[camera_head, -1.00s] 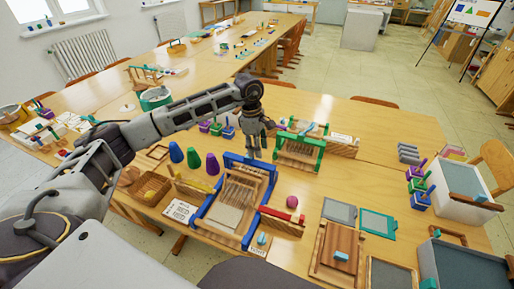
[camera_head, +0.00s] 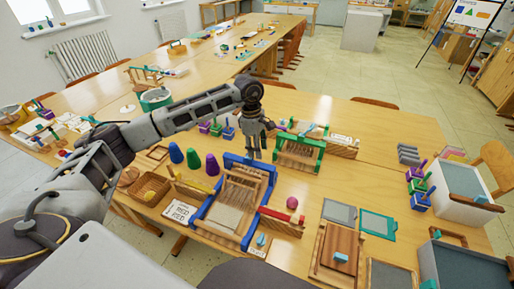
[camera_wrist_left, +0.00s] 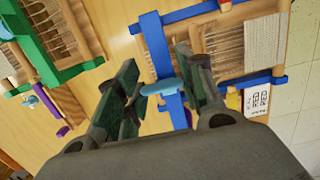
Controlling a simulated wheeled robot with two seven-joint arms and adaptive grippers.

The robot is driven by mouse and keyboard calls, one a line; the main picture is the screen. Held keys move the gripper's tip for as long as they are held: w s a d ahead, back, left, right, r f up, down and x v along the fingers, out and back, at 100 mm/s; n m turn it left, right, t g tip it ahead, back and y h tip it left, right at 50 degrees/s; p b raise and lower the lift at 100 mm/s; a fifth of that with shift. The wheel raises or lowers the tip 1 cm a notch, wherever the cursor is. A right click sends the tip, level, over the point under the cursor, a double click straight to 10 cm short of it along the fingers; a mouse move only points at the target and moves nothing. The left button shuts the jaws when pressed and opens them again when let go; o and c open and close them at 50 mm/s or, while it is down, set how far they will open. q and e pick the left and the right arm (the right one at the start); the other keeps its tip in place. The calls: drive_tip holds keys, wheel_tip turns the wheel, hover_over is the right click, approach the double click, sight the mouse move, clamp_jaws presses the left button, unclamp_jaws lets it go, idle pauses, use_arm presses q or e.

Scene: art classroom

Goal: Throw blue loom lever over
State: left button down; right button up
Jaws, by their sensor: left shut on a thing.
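The blue loom (camera_head: 242,232) stands on the near table, with a wooden comb and pale warp threads inside its blue frame. The gripper is shut on this lever. The fingers hide the lever in the head view. My right gripper is out of view.
A green loom (camera_head: 300,152) stands close to the right of my left gripper. Purple, blue and green cones (camera_head: 193,158) stand left of the blue loom. A red bar (camera_head: 282,215) and a pink ball (camera_head: 292,203) are at its right. Boards lie farther right.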

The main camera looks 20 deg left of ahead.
use_arm(q)
drive_tip(key=shift+d, duration=0.2)
idle(0.5)
drive_tip(key=c, duration=0.9)
unclamp_jaws()
drive_tip(key=shift+a, duration=0.1)
drive_tip(key=shift+a+r, duration=0.25)
drive_tip(key=shift+r, duration=1.75)
drive_tip(key=shift+a+r, duration=0.2)
drive_tip(key=shift+r, duration=1.75)
drive_tip(key=shift+a+r, duration=0.25)
drive_tip(key=shift+r, duration=1.75)
